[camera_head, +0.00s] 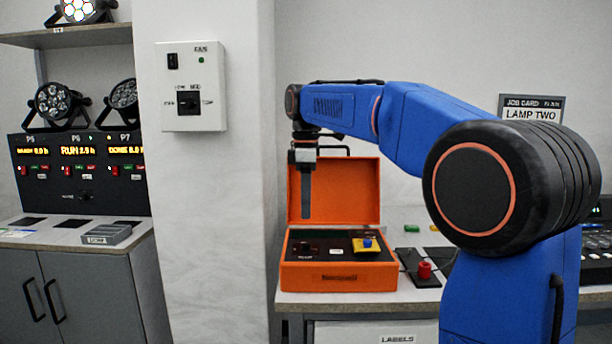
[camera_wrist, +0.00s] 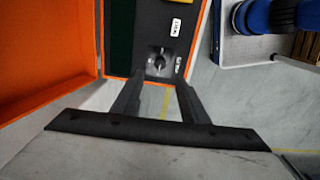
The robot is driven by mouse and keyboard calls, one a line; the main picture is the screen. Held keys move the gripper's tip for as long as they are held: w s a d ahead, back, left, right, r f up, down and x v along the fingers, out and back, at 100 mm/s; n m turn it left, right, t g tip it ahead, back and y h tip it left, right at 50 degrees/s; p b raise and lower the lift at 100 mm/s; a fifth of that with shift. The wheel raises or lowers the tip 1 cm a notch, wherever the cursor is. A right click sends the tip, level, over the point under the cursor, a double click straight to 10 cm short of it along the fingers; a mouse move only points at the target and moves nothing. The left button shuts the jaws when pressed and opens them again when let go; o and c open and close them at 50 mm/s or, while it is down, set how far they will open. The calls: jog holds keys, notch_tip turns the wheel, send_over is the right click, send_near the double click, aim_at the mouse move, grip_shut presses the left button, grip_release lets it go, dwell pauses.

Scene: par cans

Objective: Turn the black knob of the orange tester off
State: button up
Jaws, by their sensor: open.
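The orange tester (camera_head: 338,277) is an open orange case on the bench with its lid (camera_head: 355,190) raised at the back. Its dark panel carries the black knob (camera_head: 305,248), small and dim in the head view. In the wrist view the round knob (camera_wrist: 158,62) shows clearly, with a light pointer mark and small white lettering around it. My gripper (camera_head: 306,216) points down above the left part of the panel. In the wrist view its two fingers (camera_wrist: 159,80) are apart and empty, and the knob appears between and just beyond their tips.
A yellow block with a blue button (camera_head: 367,246) sits on the panel's right. A red knob on a black plate (camera_head: 424,270) stands right of the case. A white wall box (camera_head: 190,86) hangs at the left. The raised lid stands close behind my gripper.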

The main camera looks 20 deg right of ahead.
notch_tip(320, 180, up, 8)
dwell(0.4)
jog(key=shift+f, duration=0.1)
jog(key=s+d+f+m+t, duration=0.2)
jog(key=s+f+m, duration=0.5)
jog(key=s+f, duration=0.9)
jog(key=s+d+f+m+t, duration=0.2)
jog(key=s+d+f+m, duration=0.2)
jog(key=s+f, duration=1.1)
jog(key=s+m, duration=0.2)
jog(key=m, duration=0.1)
jog(key=shift+s+f+m+t, duration=0.3)
jog(key=shift+s+f+t, duration=0.05)
jog(key=shift+s+t, duration=0.05)
